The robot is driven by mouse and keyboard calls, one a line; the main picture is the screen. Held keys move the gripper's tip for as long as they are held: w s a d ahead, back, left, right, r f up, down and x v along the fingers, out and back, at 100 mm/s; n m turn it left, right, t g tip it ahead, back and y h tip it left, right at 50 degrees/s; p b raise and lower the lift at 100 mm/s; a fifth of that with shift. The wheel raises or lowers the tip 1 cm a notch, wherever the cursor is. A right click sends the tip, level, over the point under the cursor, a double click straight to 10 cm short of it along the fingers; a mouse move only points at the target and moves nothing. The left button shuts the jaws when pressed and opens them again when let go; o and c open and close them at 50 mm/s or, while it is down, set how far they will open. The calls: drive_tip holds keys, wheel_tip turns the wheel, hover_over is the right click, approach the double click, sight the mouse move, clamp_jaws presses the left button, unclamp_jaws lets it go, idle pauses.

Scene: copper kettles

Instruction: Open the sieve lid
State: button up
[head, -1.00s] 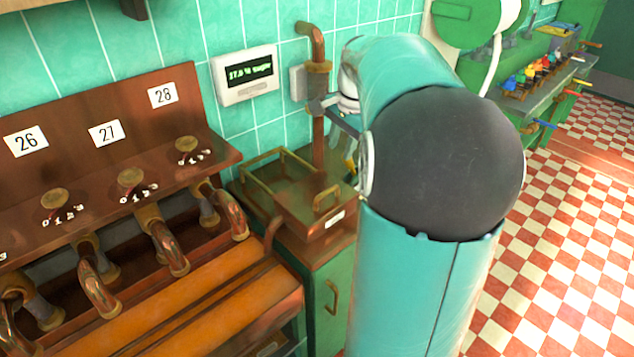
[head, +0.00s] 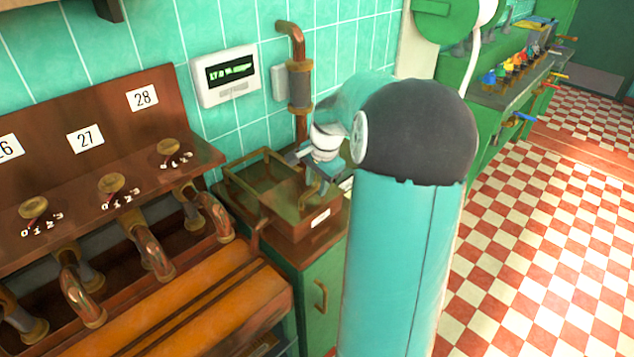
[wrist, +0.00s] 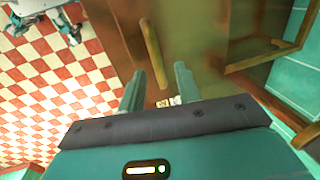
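The sieve is a brown metal box (head: 290,222) with a white label on its front, standing on a green cabinet by the tiled wall. Its lid (wrist: 195,40) shows in the wrist view as a flat brown surface with a brass bar handle (wrist: 153,52).
A brass rail (head: 245,170) frames the box's back and left. A copper pipe (head: 300,85) runs down the wall behind my gripper. A brown counter with copper spouts (head: 150,250) stands to the left. The checkered floor (head: 540,250) is open at right.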

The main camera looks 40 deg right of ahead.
drive_tip(key=shift+f, duration=0.1)
clamp_jaws()
drive_tip(key=w, duration=1.5)
drive_tip(key=shift+a, duration=0.2)
unclamp_jaws()
